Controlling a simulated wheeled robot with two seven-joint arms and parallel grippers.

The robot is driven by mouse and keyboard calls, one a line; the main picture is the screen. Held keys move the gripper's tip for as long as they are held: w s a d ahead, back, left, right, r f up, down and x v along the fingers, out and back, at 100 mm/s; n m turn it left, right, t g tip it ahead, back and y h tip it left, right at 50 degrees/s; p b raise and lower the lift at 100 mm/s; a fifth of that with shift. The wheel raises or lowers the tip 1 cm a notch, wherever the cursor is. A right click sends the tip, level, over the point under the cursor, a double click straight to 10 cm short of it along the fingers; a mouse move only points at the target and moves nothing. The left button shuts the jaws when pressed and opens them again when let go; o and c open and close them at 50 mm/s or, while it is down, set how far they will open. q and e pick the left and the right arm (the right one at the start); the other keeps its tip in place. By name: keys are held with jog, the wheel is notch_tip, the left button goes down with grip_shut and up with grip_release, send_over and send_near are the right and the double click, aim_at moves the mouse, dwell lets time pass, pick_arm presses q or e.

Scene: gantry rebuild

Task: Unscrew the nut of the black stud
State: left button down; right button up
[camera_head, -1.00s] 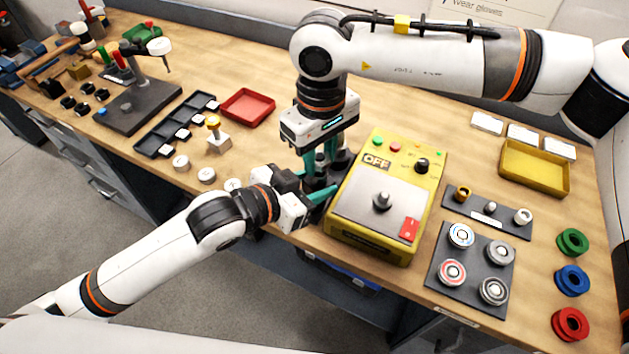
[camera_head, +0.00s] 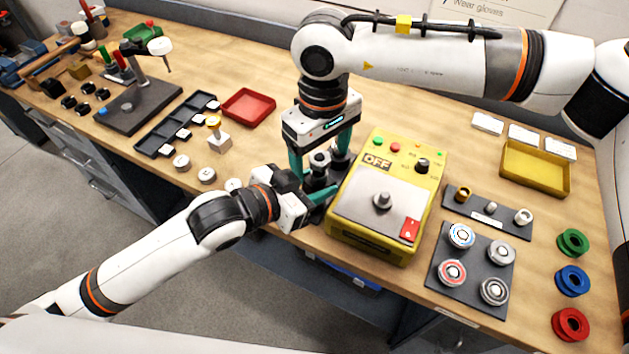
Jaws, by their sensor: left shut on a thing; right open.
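The black stud (camera_head: 318,178) stands upright on the bench just left of the yellow box.
The yellow box (camera_head: 350,225) with an OFF label stands close on the right. A red tray (camera_head: 248,106) and a black slotted tray (camera_head: 175,127) lie to the left. A grey plate with several discs (camera_head: 470,297) lies to the right. Bare bench shows behind the red tray.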

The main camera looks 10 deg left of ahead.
jog(key=shift+s+a, duration=0.25)
jog(key=m, duration=0.5)
jog(key=shift+m, duration=0.4)
jog(key=m, duration=0.6)
jog(key=shift+w+d, duration=0.15)
jog(key=c, duration=1.8)
jog(key=n, duration=0.5)
jog(key=shift+n, duration=0.4)
jog(key=shift+c, duration=0.2)
jog(key=n, duration=0.6)
